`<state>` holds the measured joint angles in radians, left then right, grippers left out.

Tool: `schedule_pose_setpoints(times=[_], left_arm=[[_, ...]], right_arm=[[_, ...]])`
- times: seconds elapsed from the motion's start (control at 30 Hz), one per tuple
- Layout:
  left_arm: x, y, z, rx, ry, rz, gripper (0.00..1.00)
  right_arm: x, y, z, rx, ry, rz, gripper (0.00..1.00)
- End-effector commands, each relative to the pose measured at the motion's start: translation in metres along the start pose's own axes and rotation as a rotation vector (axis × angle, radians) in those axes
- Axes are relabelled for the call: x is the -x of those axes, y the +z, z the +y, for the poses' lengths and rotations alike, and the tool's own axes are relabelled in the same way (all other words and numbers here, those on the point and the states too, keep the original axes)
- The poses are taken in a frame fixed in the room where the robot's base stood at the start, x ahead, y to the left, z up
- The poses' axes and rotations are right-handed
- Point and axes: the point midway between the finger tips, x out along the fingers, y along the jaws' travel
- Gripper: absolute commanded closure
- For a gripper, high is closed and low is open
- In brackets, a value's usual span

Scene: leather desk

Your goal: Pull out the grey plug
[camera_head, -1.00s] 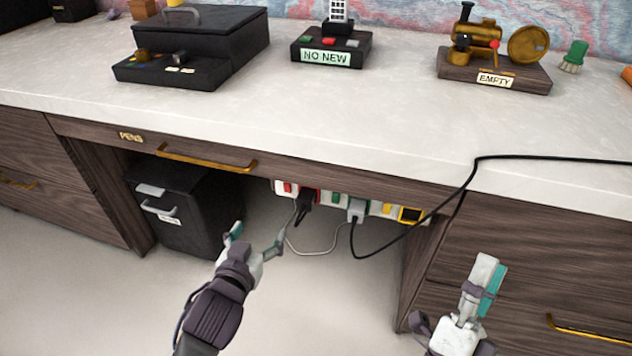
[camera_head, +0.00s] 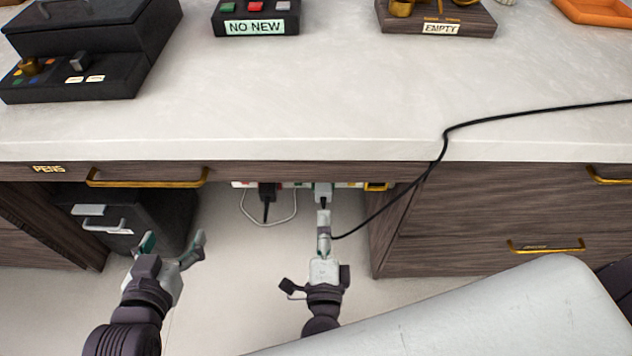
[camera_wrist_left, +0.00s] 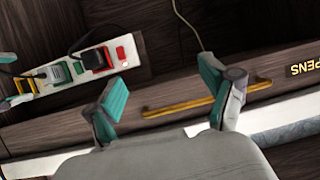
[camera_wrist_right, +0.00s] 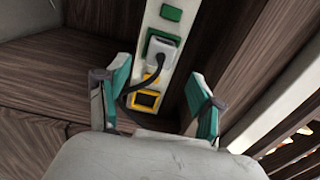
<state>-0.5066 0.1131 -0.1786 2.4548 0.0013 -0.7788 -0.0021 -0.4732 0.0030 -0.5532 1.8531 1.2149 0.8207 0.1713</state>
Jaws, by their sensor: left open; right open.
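The grey plug (camera_head: 323,192) sits in the power strip (camera_head: 352,184) under the desk's front edge, with a black cable. In the right wrist view the grey plug (camera_wrist_right: 161,55) sits in a green-framed socket, its cable curving down between my fingers. My right gripper (camera_head: 324,222) is open just in front of and below the plug; its fingers (camera_wrist_right: 154,95) are apart with nothing clasped. My left gripper (camera_head: 174,244) is open and empty, left of the strip, in front of the black cabinet. The left wrist view also shows the grey plug (camera_wrist_left: 56,72).
A black plug (camera_head: 267,193) with a pale cable is left of the grey one. The black cable (camera_head: 445,140) runs over the desk edge to the right. A black cabinet (camera_head: 150,225) stands under the desk at left. A drawer handle (camera_head: 145,183) juts out above.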

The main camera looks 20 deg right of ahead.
Motion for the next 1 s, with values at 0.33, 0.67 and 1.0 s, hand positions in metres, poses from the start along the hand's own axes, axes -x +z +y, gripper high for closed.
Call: schedule_pose_setpoints(times=[0.33, 0.67, 1.0], left_arm=[[-0.001, -0.003, 0.0, 0.0, 0.0, 0.017, 0.17], [-0.001, -0.015, 0.001, 0.0, 0.002, 0.069, 0.17], [0.008, 0.027, -0.004, 0.001, -0.011, -0.158, 0.17]], right_arm=[[-0.013, -0.001, -0.001, 0.001, -0.004, 0.002, 0.33], [-0.058, 0.0, -0.003, 0.001, -0.004, 0.002, 0.33], [-0.086, 0.0, -0.002, 0.002, -0.003, 0.001, 0.33]])
